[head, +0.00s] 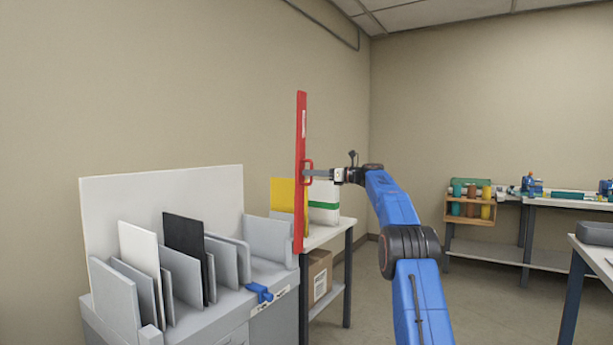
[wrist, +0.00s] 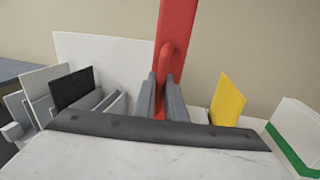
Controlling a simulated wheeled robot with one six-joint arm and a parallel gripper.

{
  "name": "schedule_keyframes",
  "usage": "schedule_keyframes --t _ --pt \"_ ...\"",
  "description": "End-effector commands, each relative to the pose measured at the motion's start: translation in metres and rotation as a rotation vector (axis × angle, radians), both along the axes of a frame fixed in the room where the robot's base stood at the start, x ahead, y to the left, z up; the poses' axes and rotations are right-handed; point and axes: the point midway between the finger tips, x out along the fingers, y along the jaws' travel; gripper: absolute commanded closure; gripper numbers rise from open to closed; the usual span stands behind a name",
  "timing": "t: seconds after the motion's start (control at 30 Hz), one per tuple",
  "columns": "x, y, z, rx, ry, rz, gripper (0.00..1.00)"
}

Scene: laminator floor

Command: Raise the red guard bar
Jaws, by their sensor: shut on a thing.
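The red guard bar (head: 300,215) stands upright at the right end of the grey machine in the head view. Its red handle (head: 309,172) sticks out to the right about midway up. My gripper (head: 312,174) is at this handle, reaching in from the right. In the wrist view the bar (wrist: 178,25) rises up the middle, and my gripper (wrist: 165,90) is shut on the handle (wrist: 166,62), one finger on each side. The bar's lower end is hidden in the wrist view.
The grey machine (head: 262,268) holds several upright grey, white and black panels, with a blue lever (head: 259,292) on its front. A side table (head: 335,232) behind carries a yellow sheet (head: 283,192) and a white-green box (head: 324,203). Open floor lies to the right.

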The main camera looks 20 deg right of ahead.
Motion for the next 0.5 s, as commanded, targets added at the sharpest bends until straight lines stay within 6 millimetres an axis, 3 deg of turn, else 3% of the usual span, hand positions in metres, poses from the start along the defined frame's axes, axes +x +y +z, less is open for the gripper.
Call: schedule_keyframes --t 0.5 --pt "0.013 -0.018 -0.005 0.047 0.037 -0.006 1.00"
